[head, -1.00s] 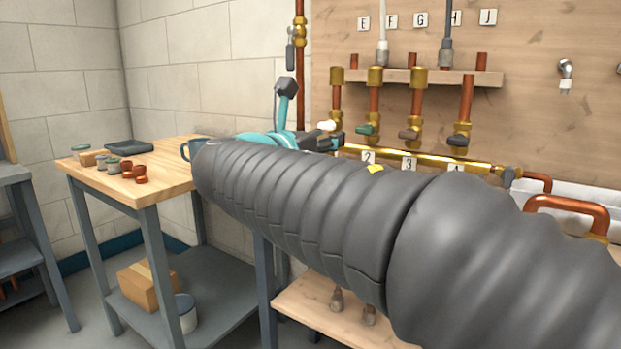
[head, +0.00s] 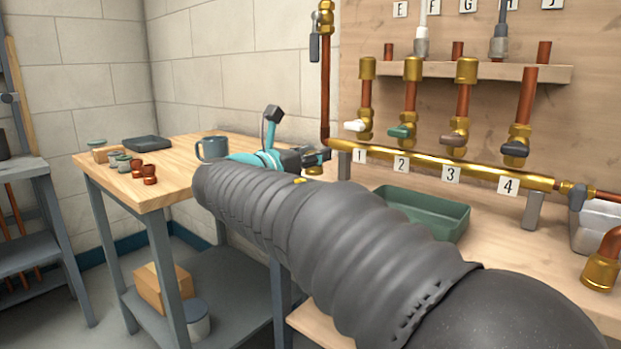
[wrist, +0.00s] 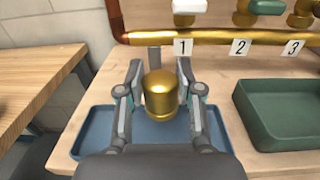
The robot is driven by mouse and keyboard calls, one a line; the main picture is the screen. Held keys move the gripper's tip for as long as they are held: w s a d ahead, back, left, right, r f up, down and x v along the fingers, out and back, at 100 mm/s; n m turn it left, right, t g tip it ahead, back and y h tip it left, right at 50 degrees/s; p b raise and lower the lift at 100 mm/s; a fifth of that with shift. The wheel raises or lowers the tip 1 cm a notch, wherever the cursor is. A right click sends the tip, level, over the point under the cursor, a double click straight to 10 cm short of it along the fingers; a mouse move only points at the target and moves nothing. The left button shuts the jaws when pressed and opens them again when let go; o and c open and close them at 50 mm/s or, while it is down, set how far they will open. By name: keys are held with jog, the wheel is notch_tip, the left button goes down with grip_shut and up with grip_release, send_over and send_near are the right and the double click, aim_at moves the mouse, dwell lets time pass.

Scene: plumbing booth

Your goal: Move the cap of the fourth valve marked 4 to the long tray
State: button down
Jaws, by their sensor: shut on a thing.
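My gripper (wrist: 160,78) is shut on a brass cap (wrist: 161,98), held upright between its two fingers. In the wrist view the cap is over a shallow blue tray (wrist: 88,128) on the wooden bench; I cannot tell how high above it. In the head view my gripper (head: 318,158) is left of the number 1 label, with a bit of the cap (head: 315,171) showing below it. The valve marked 4 (head: 516,148) has a dark handle and a bare copper pipe top (head: 537,75). The other three valves carry brass caps. My arm hides the blue tray in the head view.
A deeper green tray (head: 440,215) stands on the bench, right of the blue one. The horizontal brass pipe (head: 430,165) runs behind both. A side table (head: 185,160) at the left holds a mug (head: 212,148), a dark tray (head: 147,143) and small fittings.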

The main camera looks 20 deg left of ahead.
aim_at(306, 173)
jog(key=shift+w+a+f, duration=0.2)
jog(key=shift+a+f, duration=0.2)
jog(key=shift+a, duration=0.3)
jog(key=shift+f+b, duration=0.55)
jog(key=shift+f, duration=1.45)
jog(key=shift+f, duration=0.15)
jog(key=c, duration=0.7)
grip_release()
jog(key=shift+c, duration=0.2)
jog(key=shift+s+a, duration=0.1)
jog(key=v, duration=1.2)
jog(key=shift+p, duration=0.35)
